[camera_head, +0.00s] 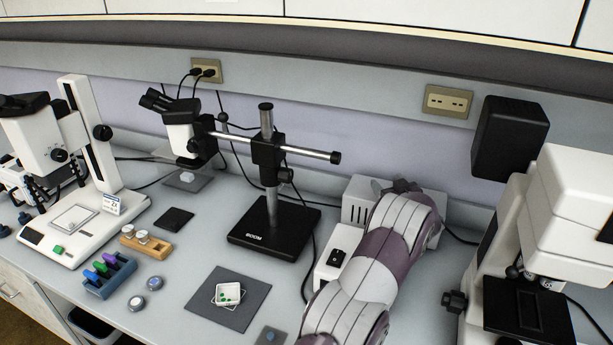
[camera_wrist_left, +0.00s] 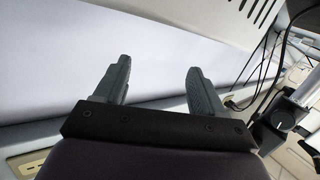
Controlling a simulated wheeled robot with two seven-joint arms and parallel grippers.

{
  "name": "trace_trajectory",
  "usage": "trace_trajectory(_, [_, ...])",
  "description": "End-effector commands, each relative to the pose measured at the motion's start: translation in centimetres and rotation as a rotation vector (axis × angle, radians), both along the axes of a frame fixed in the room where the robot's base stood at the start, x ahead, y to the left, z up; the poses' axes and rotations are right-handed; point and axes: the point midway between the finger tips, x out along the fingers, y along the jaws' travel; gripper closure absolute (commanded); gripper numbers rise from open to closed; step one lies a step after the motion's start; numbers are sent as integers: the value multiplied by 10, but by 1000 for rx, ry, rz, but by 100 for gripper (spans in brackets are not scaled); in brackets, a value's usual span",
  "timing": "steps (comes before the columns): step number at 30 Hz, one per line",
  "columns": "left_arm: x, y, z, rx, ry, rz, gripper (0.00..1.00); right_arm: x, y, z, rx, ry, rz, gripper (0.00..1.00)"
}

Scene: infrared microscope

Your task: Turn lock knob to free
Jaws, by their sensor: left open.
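Several black knobs are in the head view, and I cannot tell which one is the lock knob. The boom stand (camera_head: 273,222) carries a knob (camera_head: 287,174) on its post below the clamp block, and the bar has a dark end (camera_head: 336,158). The right microscope (camera_head: 578,215) has a black knob (camera_head: 455,301) low on its left side. My left gripper (camera_head: 402,186) is partly hidden behind my wrist, over the white vented box. In the left wrist view my left gripper (camera_wrist_left: 160,84) is open, with nothing between its fingers. My right gripper is not in view.
The white vented box (camera_head: 356,199) stands behind my arm. A grey mat (camera_head: 254,316) with a small tray lies in front of the boom stand. A black box (camera_head: 510,138) is at the upper right. Cables run behind the stand.

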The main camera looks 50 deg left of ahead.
Motion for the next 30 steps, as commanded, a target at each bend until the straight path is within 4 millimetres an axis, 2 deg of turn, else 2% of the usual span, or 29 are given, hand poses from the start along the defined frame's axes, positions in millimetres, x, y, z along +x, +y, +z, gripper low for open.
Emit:
trace_trajectory(1, [-18, 29, 1, 62, -18, 167, 30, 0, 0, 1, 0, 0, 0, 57])
trace_trajectory(3, [-59, 56, 6, 135, -2, 451, 30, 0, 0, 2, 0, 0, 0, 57])
trace_trajectory(5, [-92, 60, 13, 156, 43, 664, 30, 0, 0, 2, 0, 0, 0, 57])
trace_trajectory(6, [-110, 55, 21, 154, 78, 774, 30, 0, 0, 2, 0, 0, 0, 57])
trace_trajectory(9, [-139, 44, 32, 142, 182, 938, 30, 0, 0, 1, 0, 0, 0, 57])
trace_trajectory(11, [-147, 43, 34, 151, 235, 969, 30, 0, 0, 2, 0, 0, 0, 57])
trace_trajectory(14, [-154, 55, 36, 153, 255, 969, 30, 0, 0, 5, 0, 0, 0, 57])
trace_trajectory(24, [-192, 128, 36, 154, 249, 965, 30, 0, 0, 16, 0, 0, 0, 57])
trace_trajectory(30, [-203, 150, 35, 155, 249, 963, 30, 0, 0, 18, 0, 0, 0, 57])
